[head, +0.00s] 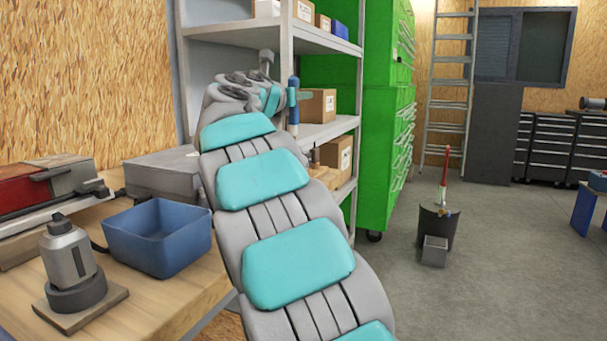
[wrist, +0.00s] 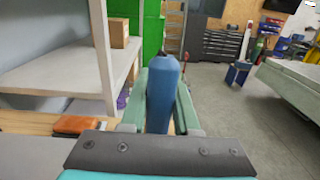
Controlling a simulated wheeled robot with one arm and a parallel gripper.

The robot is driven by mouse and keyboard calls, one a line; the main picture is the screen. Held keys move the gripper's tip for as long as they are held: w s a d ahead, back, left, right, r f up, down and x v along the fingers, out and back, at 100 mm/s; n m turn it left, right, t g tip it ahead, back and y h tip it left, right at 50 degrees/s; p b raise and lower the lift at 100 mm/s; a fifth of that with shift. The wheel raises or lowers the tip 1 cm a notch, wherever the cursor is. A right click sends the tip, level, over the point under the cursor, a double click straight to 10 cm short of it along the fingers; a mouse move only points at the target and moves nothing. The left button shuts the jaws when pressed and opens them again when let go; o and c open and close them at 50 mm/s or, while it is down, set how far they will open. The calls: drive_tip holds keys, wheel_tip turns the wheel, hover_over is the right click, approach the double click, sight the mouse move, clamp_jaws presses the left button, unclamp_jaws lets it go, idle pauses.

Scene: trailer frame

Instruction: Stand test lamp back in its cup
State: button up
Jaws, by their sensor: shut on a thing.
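My gripper (wrist: 160,100) is shut on a blue, rod-like thing, which I take to be the test lamp (wrist: 163,88). In the wrist view it stands up between the two green fingers. In the head view the lamp (head: 292,84) is upright beyond my arm, in front of the shelf, and its lower end is hard to make out. I cannot pick out its cup for sure. A grey metal canister (head: 68,250) sits in a dark round holder (head: 77,296) on a small wooden board at the bench's near left.
A blue open bin (head: 157,237) and a grey box (head: 160,176) stand on the wooden bench (head: 165,312). A grey shelf with cardboard boxes (head: 318,106) is behind the lamp. In the wrist view an orange-brown thing (wrist: 78,124) lies on the bench. Open floor is at right.

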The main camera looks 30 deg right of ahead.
drive_tip(key=shift+f+b, duration=0.5)
drive_tip(key=shift+f, duration=1.85)
drive_tip(key=shift+f, duration=0.55)
